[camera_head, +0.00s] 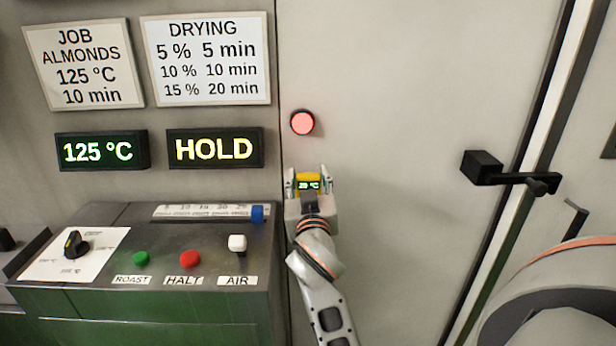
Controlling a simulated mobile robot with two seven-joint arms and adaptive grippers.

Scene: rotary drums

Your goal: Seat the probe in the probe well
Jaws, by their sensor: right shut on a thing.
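My right gripper (309,184) is in front of the grey machine panel, just below a round red lamp. It is shut on a yellow block with a small lit green display, which looks like the probe (307,177). The display gives a temperature in °C, too small to read surely. The fingers stand on the left and right sides of the probe. The probe's far end is hidden behind its body and my gripper. I cannot make out the probe well, nor tell whether the probe touches the panel. My left gripper is not in view.
The lit red lamp (302,122) is above the probe. A control console (150,270) with a dial, several buttons and a blue slider stands at left. Displays read 125 °C (102,150) and HOLD (214,148). A black door handle (500,174) juts out at right. The panel between is clear.

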